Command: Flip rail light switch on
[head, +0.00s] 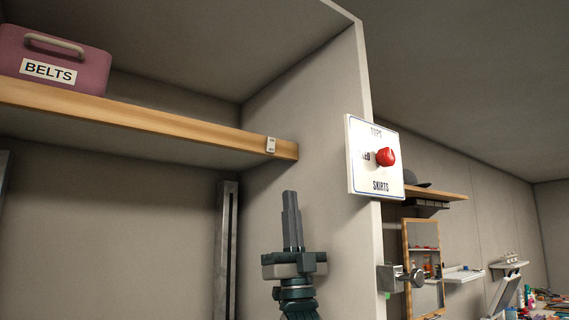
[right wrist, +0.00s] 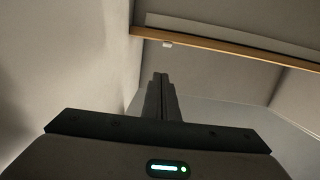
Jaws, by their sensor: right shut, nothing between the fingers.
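A small white rail light switch (head: 270,145) is fixed on the front edge of the wooden shelf near its right end. In the right wrist view the small pale switch (right wrist: 167,44) shows on the shelf edge, ahead of the fingertips. My right gripper (head: 290,193) points up, shut and empty, below and slightly right of the switch, apart from it. In the right wrist view its shut fingers (right wrist: 160,76) point toward the shelf edge. The switch's on or off position is too small to tell. My left gripper is not in view.
The wooden shelf (head: 140,122) holds a pink box labelled BELTS (head: 55,58). A partition wall (head: 325,120) stands right of the shelf. A sign with a red knob (head: 386,157) and a metal latch (head: 400,277) are on its edge. A vertical metal rail (head: 226,250) is below the shelf.

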